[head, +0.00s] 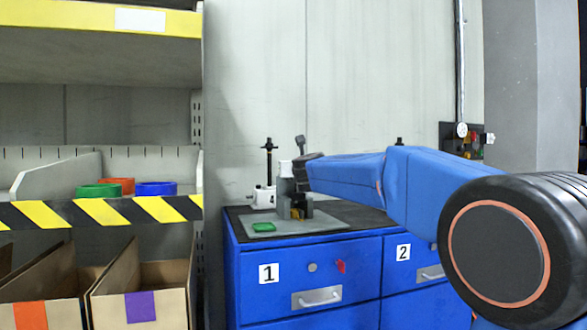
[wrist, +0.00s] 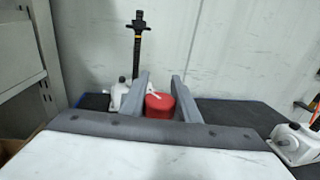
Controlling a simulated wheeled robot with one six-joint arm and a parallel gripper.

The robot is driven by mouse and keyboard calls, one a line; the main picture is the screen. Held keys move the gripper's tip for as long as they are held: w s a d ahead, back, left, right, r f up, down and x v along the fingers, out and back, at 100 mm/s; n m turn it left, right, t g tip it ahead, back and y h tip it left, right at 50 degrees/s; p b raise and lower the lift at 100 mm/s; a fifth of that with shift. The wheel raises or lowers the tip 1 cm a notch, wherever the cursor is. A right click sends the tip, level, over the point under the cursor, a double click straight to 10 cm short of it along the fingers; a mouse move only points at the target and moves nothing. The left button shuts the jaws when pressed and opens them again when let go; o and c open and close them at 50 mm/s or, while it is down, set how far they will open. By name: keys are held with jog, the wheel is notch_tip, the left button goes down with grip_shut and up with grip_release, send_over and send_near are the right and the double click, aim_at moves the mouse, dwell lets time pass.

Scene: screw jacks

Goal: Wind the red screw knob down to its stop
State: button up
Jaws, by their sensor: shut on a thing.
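The red screw knob (wrist: 160,106) is in the wrist view, a round red cap with a small white mark on top. It sits between the two grey fingers of my gripper (wrist: 161,80), which is shut on it. In the head view my gripper (head: 297,188) reaches down over the grey plate (head: 312,224) on the cabinet top, and the knob is hidden there. A yellow and black part (head: 297,212) shows below the fingers. The screw under the knob is hidden, so I cannot tell its height.
A white jack (head: 263,197) with a tall black screw stands behind left; another white jack (wrist: 297,145) is at right. A green piece (head: 262,227) lies on the plate's front left. The blue cabinet (head: 285,262) stands against a wall, beside a shelf with boxes at left.

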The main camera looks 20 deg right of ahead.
jog(key=shift+d+m+g+h, duration=0.15)
jog(key=shift+m+h, duration=0.25)
jog(key=shift+h, duration=0.2)
jog(key=shift+d+m+g+h, duration=0.15)
jog(key=shift+m+h, duration=0.25)
jog(key=shift+h, duration=0.2)
